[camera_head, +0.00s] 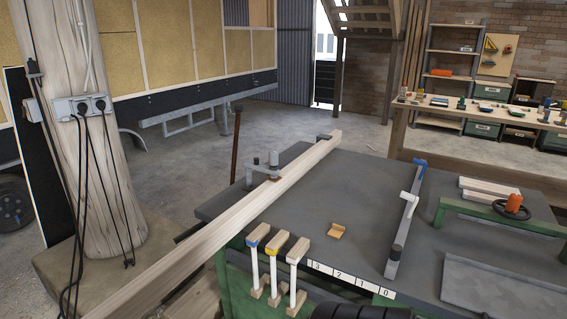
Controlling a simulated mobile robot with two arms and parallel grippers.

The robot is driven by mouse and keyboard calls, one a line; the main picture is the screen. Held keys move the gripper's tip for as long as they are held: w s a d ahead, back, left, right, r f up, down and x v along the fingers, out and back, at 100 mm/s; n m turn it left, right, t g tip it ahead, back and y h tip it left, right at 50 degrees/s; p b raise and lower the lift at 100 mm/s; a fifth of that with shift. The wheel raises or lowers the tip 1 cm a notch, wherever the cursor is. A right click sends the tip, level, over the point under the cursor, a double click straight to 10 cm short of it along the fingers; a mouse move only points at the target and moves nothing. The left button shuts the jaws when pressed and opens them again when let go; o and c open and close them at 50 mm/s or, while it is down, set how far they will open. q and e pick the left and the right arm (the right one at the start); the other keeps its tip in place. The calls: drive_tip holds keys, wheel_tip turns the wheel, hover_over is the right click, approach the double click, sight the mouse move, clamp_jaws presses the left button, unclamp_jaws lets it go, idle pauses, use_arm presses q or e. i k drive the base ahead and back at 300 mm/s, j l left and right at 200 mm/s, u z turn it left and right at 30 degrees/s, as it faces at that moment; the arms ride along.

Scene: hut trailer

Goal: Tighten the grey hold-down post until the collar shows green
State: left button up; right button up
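A grey hold-down post (273,159) stands upright at the left edge of the dark workbench (340,190). A short grey arm reaches left from it, and its foot is at the long wooden beam (225,215). The beam lies aslant across the bench's left edge and runs out toward the lower left. The post's collar is too small to make out, and I see no green on it. Neither of my grippers is in view. A dark ribbed shape at the bottom edge may be part of me.
A grey bar (404,225) with a white lever crosses the bench. A small orange block (337,231) lies on the top. A thick wooden pole (75,130) with cables stands left.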

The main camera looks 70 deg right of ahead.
sight(274, 155)
drive_tip(key=z, duration=2.05)
drive_tip(key=i+l, duration=0.3)
drive_tip(key=i+l+u, duration=0.15)
drive_tip(key=u, duration=0.2)
drive_tip(key=i+l+u, duration=0.15)
drive_tip(key=u, duration=0.25)
drive_tip(key=i+l+u, duration=0.1)
drive_tip(key=l+u, duration=0.25)
drive_tip(key=u, duration=0.5)
